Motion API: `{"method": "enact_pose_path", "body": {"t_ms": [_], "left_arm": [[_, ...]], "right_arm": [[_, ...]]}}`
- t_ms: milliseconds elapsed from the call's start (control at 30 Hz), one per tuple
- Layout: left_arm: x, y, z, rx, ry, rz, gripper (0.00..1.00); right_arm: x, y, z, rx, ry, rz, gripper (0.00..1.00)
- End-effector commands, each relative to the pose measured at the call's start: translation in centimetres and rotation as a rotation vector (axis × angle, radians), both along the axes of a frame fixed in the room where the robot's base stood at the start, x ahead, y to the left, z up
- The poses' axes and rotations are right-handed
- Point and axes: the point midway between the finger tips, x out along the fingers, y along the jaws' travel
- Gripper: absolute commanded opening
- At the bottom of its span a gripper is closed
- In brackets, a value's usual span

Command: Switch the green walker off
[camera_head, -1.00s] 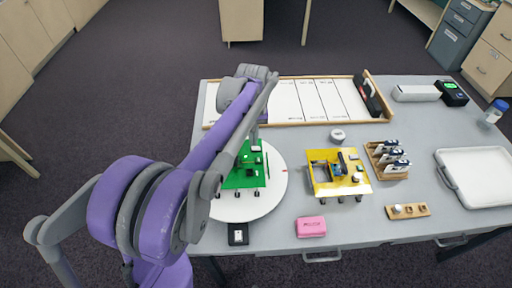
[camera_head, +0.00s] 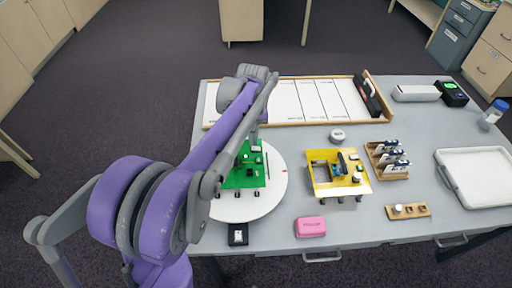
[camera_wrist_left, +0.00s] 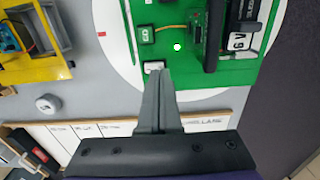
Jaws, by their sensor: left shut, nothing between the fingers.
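The green walker (camera_head: 232,183), a flat green board on small dark legs, sits on a round white turntable (camera_head: 272,190) at the table's left. My left arm partly covers it. In the left wrist view the green board (camera_wrist_left: 215,72) carries a small white switch-like block (camera_wrist_left: 154,66), a square button (camera_wrist_left: 146,35), a lit spot (camera_wrist_left: 177,46) and a battery block. My left gripper (camera_wrist_left: 157,74) is shut and empty, its tips right at the white block; whether they touch I cannot tell. The switch position is unclear. My right gripper is out of view.
A yellow walker (camera_head: 322,188) stands to the right of the turntable. A pink block (camera_head: 310,227) and a small black box (camera_head: 238,234) lie near the front edge. A wood-framed white board (camera_head: 285,100) lies behind. A white tray (camera_head: 478,198) is at far right.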

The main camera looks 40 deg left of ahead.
Motion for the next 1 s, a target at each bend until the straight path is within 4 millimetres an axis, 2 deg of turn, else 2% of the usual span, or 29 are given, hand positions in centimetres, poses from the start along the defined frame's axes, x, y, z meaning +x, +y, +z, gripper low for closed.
{"method": "enact_pose_path", "body": {"t_ms": [1000], "left_arm": [[0.00, 0.00, -0.89, 0.000, 0.000, 0.000, 0.00]], "right_arm": [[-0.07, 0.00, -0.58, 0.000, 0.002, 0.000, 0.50]]}}
